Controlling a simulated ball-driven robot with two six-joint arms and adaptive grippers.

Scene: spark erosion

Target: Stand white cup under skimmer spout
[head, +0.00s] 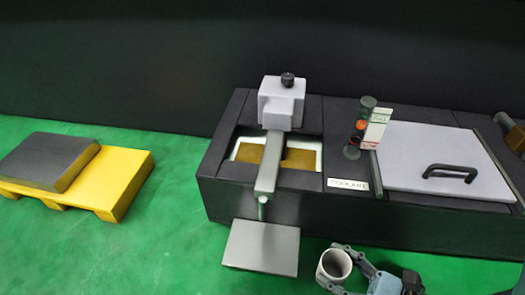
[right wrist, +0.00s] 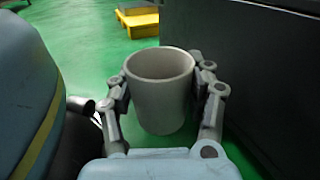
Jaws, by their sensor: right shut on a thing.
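The white cup (head: 335,265) is upright in my right gripper (head: 347,272), at the lower right of the head view. In the right wrist view the cup (right wrist: 160,88) sits between the two fingers of my right gripper (right wrist: 160,100), which is shut on it. Its open top faces up and I see no contents. The skimmer (head: 268,165) is a grey arm over the coolant tank, with a small spout (head: 262,200) at its front end. Below the spout is a flat grey plate (head: 262,247). The cup is to the right of this plate, apart from it. My left gripper is not in view.
The black tank (head: 290,203) has an opening with brown liquid and a "COOLANT" label (head: 348,185). A grey lid (head: 440,160) with a black handle is at right. A yellow pallet (head: 120,180) is on the green floor at left.

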